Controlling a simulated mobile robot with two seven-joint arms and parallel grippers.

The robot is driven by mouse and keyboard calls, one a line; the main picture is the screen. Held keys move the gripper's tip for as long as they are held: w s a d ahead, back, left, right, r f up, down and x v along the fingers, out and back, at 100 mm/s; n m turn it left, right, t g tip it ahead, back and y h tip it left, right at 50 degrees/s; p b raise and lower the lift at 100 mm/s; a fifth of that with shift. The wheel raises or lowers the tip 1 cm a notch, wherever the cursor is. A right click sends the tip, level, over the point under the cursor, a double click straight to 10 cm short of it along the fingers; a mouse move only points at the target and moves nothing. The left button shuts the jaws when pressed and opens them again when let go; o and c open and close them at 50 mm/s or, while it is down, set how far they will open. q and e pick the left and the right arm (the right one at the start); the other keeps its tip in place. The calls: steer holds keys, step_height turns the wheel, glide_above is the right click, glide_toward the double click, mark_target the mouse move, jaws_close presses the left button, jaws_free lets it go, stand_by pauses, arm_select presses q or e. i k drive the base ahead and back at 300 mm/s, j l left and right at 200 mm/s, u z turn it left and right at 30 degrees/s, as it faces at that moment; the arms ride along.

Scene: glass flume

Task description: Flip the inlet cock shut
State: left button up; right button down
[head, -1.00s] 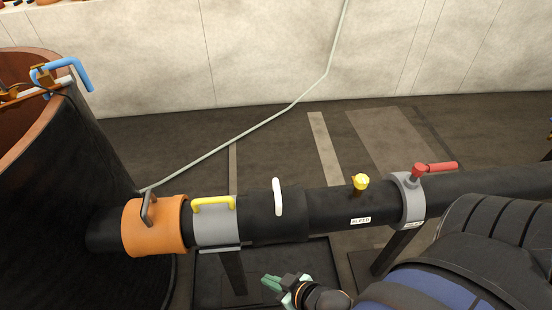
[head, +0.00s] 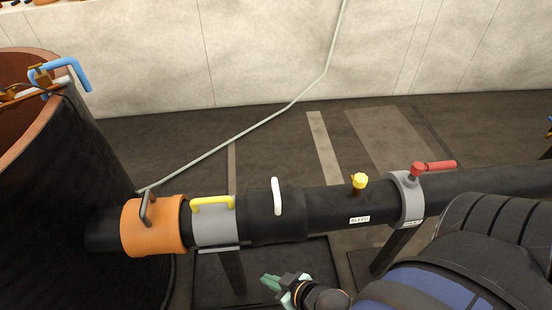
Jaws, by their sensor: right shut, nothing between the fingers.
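A black pipe (head: 333,208) runs across the view from a large dark tank on the left. A red lever handle (head: 436,166) sits on top of a grey collar (head: 408,200) towards the right and points right, along the pipe. The label on this collar is too small to read, so I cannot tell whether it is the inlet cock. My right gripper (head: 270,281) is shut and empty, in front of and below the pipe's middle, apart from it. My left gripper is not in view.
A yellow knob (head: 359,181) above a BLEED label, a white handle (head: 277,196), a yellow handle (head: 213,203) and an orange collar (head: 152,226) lie along the pipe. The tank (head: 70,190) carries a blue bent pipe (head: 74,70). Open floor lies behind the pipe.

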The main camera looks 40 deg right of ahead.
mark_target(417, 168)
steer(key=z, duration=2.4)
